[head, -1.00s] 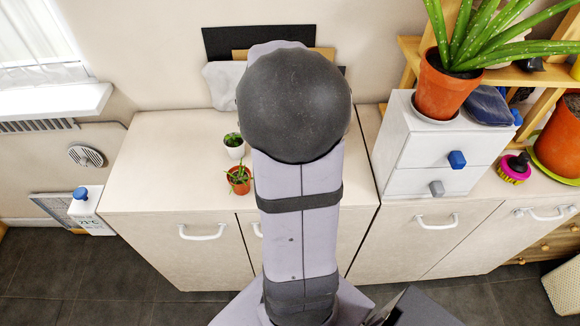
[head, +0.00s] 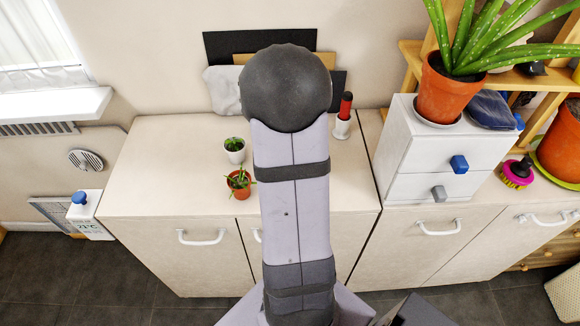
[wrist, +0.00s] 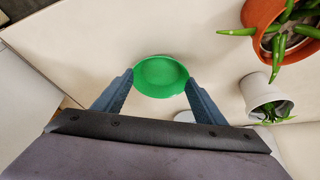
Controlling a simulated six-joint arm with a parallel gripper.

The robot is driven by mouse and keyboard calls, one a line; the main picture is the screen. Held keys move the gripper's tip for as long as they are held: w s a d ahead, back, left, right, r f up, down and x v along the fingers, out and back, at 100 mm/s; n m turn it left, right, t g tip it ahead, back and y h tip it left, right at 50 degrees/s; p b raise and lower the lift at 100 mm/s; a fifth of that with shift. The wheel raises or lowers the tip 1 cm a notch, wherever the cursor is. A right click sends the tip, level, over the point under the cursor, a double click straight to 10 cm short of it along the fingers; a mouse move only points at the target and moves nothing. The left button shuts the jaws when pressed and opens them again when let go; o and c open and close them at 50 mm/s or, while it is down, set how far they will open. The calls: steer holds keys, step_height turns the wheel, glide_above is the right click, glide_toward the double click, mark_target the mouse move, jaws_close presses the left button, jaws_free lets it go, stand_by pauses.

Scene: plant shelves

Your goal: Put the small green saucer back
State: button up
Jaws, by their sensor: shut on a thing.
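The small green saucer (wrist: 162,75) shows in the wrist view between the two fingers of my gripper (wrist: 160,82). The gripper is shut on it, with a fingertip at each side of its rim. Pale cabinet top lies behind the saucer in that view; I cannot tell how far above it the saucer is. In the head view my own arm hides the gripper and the saucer.
A white pot (head: 235,150) and a terracotta pot (head: 239,186) with small plants stand left of my arm on the cabinet top (head: 165,165). A red-topped item in a white holder (head: 342,127) stands right. A white drawer unit (head: 420,150) bears an aloe pot (head: 446,90).

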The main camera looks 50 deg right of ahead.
steer(key=shift+f, duration=0.4)
steer(key=o, duration=1.1)
steer(key=shift+r, duration=0.1)
steer(key=shift+r, duration=0.15)
steer(key=shift+r, duration=0.2)
steer(key=v, duration=1.1)
steer(key=shift+s+a+r, duration=0.1)
steer(key=shift+a+r, duration=0.1)
steer(key=shift+r, duration=0.1)
steer(key=s+a+f+n+y, duration=0.1)
steer(key=a+n, duration=0.3)
steer(key=a, duration=0.4)
steer(key=s+a+f+n+g+y, duration=0.1)
steer(key=a+f+n, duration=0.3)
steer(key=a, duration=0.4)
steer(key=s+a+f+n+y, duration=0.2)
steer(key=a+n, duration=0.3)
steer(key=a, duration=0.4)
steer(key=shift+s+f+n+g, duration=0.2)
steer(key=shift+s+n+g, duration=0.1)
steer(key=shift+s+g, duration=0.15)
